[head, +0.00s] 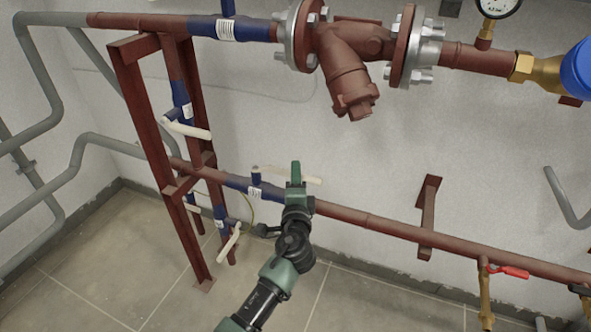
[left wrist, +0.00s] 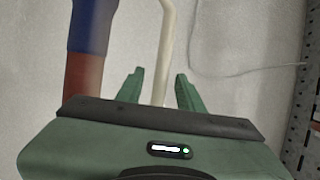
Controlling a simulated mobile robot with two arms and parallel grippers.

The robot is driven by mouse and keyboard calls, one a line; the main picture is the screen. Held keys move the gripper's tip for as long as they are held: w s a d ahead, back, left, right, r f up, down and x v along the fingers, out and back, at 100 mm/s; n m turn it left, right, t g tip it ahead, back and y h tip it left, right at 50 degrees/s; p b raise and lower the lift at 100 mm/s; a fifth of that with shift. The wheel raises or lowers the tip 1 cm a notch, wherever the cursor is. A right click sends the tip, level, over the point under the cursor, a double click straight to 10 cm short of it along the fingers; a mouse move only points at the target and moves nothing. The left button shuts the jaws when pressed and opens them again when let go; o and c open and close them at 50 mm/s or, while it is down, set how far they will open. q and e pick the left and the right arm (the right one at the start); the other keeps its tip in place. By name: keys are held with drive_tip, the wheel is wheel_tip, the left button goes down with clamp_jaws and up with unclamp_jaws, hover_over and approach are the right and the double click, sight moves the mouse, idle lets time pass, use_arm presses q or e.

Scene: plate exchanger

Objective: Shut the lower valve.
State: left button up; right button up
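A blue valve (head: 255,188) sits on the lower brown horizontal pipe. Its cream lever handle (head: 312,179) points right, roughly along the pipe. My left gripper (head: 296,170) is at this lever, in front of the wall. In the left wrist view the cream lever (left wrist: 163,60) runs between the two green fingers of my left gripper (left wrist: 158,88), with a gap on either side. The fingers are open. The blue valve body (left wrist: 92,28) and brown pipe stand left of the fingers there. My gripper partly hides the lever in the head view. My right gripper is out of view.
A brown steel frame (head: 150,140) stands left, with other blue valves: one with a cream lever (head: 190,130) above, another with a lever (head: 229,243) below. A large flanged fitting (head: 345,70) is above. A wall bracket (head: 428,215) and red-handled tap (head: 510,271) are right.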

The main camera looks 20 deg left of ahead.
use_arm(q)
drive_tip(key=x, duration=0.3)
drive_tip(key=shift+w+a, duration=0.1)
drive_tip(key=shift+w, duration=0.15)
drive_tip(key=shift+c, duration=0.4)
clamp_jaws()
drive_tip(key=shift+f, duration=0.1)
idle(0.8)
